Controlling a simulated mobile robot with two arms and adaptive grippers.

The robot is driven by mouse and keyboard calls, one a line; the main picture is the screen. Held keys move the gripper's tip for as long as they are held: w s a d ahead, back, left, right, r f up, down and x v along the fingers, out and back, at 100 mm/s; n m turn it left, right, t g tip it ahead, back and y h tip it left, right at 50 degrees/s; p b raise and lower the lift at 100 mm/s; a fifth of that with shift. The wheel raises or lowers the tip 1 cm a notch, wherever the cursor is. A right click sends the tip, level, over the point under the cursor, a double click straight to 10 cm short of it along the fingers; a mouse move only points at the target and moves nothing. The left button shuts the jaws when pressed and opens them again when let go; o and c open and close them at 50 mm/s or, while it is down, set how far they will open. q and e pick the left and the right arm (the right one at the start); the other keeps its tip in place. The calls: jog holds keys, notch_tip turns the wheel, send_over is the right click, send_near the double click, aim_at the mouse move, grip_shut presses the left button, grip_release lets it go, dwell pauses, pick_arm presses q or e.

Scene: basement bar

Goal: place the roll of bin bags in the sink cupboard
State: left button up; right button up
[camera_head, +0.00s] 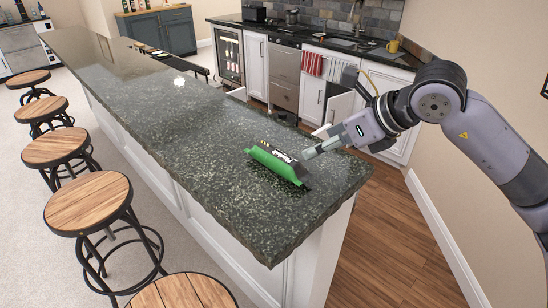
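The roll of bin bags (277,164), green with a black printed label band, lies on the dark stone bar counter (180,120) near its right end. My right gripper (307,153) reaches in from the right, just above and beyond the roll, apart from it as far as I can see. Its fingers point left; the angle does not show whether they are open. The sink (340,42) with its tap is in the back worktop. White cupboard fronts (312,92) stand below it, partly hidden by my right arm and the bar. My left gripper is out of view.
Several round wooden stools (89,200) line the bar's left side. Red striped towels (312,64) hang at the back units. Wooden floor (385,235) is clear right of the bar, beside a wall.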

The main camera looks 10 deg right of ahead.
aim_at(286, 157)
jog(key=p+x, duration=0.3)
jog(key=x, duration=0.7)
jog(key=shift+a+r, duration=0.1)
jog(key=shift+r, duration=0.05)
jog(key=shift+w+a+p, duration=0.1)
jog(key=shift+w+p, duration=0.1)
jog(key=shift+p, duration=0.1)
jog(key=p+x, duration=0.2)
jog(key=x, duration=0.2)
jog(key=shift+w+a+p, duration=0.15)
jog(key=shift+w+p, duration=0.15)
jog(key=shift+w, duration=0.05)
jog(key=shift+w+a, duration=0.1)
jog(key=shift+w, duration=0.05)
jog(key=shift+c, duration=0.4)
jog(key=c, duration=1.3)
jog(key=shift+c, duration=0.4)
